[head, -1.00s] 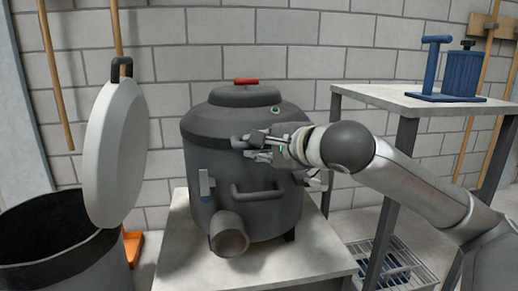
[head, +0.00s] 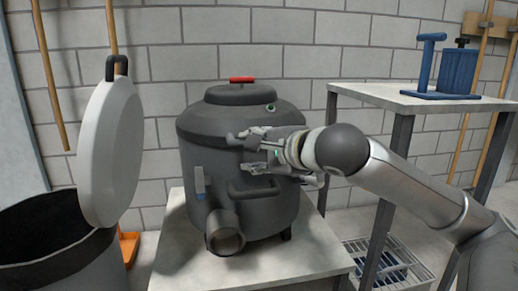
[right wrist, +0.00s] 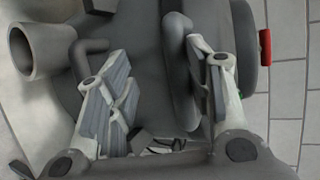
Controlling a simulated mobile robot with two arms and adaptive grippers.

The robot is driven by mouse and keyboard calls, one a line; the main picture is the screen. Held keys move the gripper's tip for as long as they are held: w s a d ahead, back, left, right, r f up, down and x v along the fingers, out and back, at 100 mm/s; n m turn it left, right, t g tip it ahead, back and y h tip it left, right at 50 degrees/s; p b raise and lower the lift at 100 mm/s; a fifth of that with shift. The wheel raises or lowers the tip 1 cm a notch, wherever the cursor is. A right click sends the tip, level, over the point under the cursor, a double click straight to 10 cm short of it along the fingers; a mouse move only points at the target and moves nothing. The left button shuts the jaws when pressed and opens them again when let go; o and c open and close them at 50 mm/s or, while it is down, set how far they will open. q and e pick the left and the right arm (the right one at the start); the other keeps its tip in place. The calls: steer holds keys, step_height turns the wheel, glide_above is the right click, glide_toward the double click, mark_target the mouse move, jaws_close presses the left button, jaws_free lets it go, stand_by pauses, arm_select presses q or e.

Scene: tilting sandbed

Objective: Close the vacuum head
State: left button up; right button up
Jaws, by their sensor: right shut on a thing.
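The dark grey vacuum head (head: 222,112) sits on top of the vacuum drum (head: 215,165) and looks level. It has a red grip (head: 242,79) on top and a dark front handle (head: 234,141), which also shows in the right wrist view (right wrist: 178,60). My right gripper (head: 256,151) comes in from the right at this handle. The fingers partly hide the handle and the seam. My left gripper is not in view.
The drum stands on a pale table (head: 180,245), with a latch (head: 200,182), a fixed handle (head: 250,190) and a hose port (head: 224,236) on it. A bin (head: 75,270) with a raised white lid (head: 108,150) stands left. A shelf table (head: 390,97) stands right.

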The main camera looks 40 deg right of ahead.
steer(key=shift+s+f, duration=0.1)
steer(key=shift+f, duration=0.2)
steer(key=v, duration=1.2)
steer(key=shift+r, duration=0.3)
